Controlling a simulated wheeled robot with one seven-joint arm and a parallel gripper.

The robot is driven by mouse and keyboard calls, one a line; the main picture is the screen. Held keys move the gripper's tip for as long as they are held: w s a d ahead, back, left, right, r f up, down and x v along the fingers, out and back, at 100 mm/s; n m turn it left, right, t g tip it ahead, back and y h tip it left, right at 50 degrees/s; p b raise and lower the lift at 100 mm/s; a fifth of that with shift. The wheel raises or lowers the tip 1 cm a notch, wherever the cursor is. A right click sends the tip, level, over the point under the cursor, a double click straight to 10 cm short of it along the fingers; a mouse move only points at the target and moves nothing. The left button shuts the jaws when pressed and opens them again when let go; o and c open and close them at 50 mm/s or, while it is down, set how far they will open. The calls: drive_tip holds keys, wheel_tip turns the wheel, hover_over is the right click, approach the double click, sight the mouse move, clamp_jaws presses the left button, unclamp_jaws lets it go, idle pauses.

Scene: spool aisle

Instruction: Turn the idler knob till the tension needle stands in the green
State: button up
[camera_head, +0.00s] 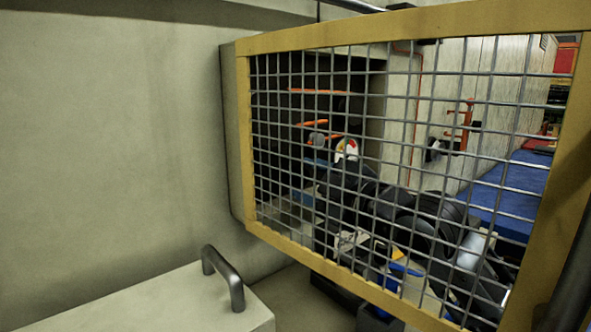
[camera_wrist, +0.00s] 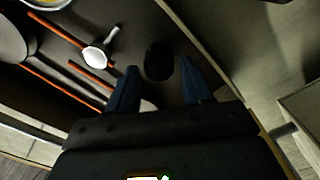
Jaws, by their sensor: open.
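The tension gauge (camera_head: 346,150) is a small round dial with red and coloured parts, seen through wire mesh in the head view; its needle is too small to read. What may be its rim (camera_wrist: 45,3) is cut off at the top left of the wrist view. A dark round knob (camera_wrist: 159,60), likely the idler knob, shows between my fingertips in the wrist view. My gripper (camera_wrist: 159,68) is open, with one blue finger on each side of the knob. A gap shows on both sides; I cannot tell how deep the fingers reach.
A yellow-framed mesh guard (camera_head: 400,26) stands between the head camera and my arm. A pale roller (camera_wrist: 95,57) and orange rods (camera_wrist: 88,74) lie left of my fingers. A pale box with a dark handle (camera_head: 224,280) is at lower left. A blue surface (camera_head: 512,190) lies right.

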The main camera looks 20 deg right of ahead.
drive_tip(key=shift+p+x, duration=0.3)
drive_tip(key=shift+x, duration=1.2)
drive_tip(key=c, duration=0.8)
drive_tip(key=shift+o, duration=0.2)
drive_tip(key=shift+m, duration=0.3)
